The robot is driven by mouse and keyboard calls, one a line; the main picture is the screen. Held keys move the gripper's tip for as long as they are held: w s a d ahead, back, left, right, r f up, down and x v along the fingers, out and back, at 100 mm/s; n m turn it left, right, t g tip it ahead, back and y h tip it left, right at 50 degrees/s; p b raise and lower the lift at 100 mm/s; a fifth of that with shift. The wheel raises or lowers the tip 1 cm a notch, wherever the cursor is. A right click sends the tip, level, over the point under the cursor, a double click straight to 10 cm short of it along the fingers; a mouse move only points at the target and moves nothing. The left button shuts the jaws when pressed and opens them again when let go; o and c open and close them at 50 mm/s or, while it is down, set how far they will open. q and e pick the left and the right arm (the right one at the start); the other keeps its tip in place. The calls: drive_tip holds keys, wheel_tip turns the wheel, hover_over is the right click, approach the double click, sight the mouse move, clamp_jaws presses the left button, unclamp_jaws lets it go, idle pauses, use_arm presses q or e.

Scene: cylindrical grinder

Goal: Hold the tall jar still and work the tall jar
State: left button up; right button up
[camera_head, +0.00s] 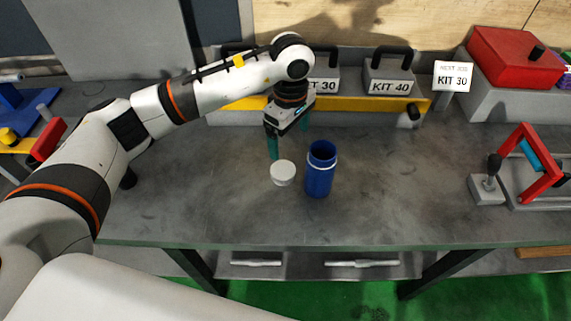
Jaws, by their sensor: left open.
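The tall jar (320,175) is a blue cylinder with a thin white ring below its rim. It stands upright and uncovered on the grey workbench. A round white lid (283,172) lies just left of the jar, apart from it or nearly touching. My left gripper (288,145) points down behind the lid and the jar. Its two green fingers are spread apart, with nothing seen between them. My right gripper is not in view.
Grey blocks marked KIT 30 and KIT 40 (389,75) sit behind a yellow rail (355,103). A red box (510,58) is at the back right. A red-framed fixture (530,165) stands at the right. The bench (410,190) is clear between the jar and that fixture.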

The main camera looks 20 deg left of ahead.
use_arm(q)
drive_tip(key=p, duration=0.2)
hover_over(284, 170)
drive_tip(key=d, duration=0.1)
wheel_tip(284, 170, down, 6)
drive_tip(key=shift+d+f, duration=0.1)
drive_tip(key=shift+f, duration=0.3)
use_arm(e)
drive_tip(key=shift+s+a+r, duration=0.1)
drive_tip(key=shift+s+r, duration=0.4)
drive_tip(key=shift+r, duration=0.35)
use_arm(q)
drive_tip(key=shift+a+f, duration=0.2)
drive_tip(key=shift+f, duration=0.1)
drive_tip(key=f+p, duration=0.1)
drive_tip(key=a+f, duration=0.1)
drive_tip(key=f, duration=0.1)
drive_tip(key=shift+f+p, duration=0.3)
drive_tip(key=shift+p, duration=0.1)
drive_tip(key=shift+d+f, duration=0.1)
drive_tip(key=shift+f, duration=0.4)
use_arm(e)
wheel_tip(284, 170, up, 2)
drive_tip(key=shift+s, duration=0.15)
